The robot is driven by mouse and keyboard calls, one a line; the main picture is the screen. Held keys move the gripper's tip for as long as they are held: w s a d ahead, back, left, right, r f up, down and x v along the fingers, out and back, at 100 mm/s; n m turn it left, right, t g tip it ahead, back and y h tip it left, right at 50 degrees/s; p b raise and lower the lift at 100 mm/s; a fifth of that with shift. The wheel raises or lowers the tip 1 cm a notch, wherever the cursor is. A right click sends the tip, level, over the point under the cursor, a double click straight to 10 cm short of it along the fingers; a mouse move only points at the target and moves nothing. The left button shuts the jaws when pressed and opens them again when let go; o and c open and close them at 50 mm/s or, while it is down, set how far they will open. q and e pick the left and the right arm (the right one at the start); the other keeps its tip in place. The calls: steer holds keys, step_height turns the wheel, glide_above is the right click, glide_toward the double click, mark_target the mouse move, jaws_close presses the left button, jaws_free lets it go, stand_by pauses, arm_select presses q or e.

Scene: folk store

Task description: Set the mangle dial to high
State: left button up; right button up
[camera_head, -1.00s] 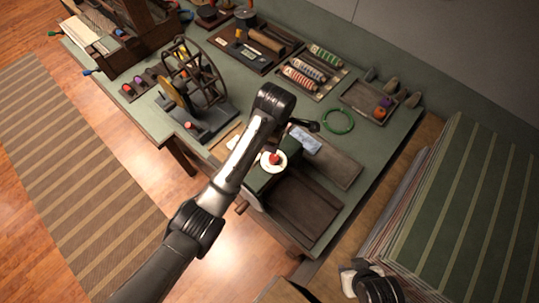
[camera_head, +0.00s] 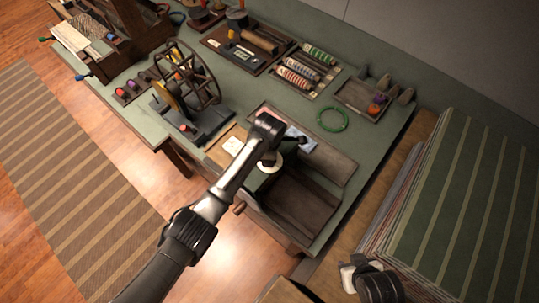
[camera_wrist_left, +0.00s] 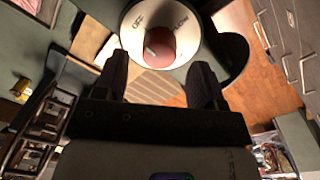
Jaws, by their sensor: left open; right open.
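The mangle's round white dial (camera_wrist_left: 187,51) shows large at the top of the left wrist view, with OFF and LOW lettered on it. A red knob (camera_wrist_left: 160,44) stands at its centre with a pale mark on its side; I cannot tell the setting. My left gripper (camera_wrist_left: 165,68) is open and empty, its two dark fingers pointing at the dial, knob between their lines but no clear grip. In the head view my left arm covers most of the dial (camera_head: 276,166) and the knob. My right gripper (camera_head: 347,277) is at the bottom edge, away from the mangle.
A spoked wheel device (camera_head: 190,78) stands left of the mangle. Striped folded cloth (camera_head: 450,200) is stacked at the right.

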arm_select(q)
steer(key=shift+f, duration=1.2)
steer(key=shift+w, duration=0.1)
steer(key=shift+c, duration=0.3)
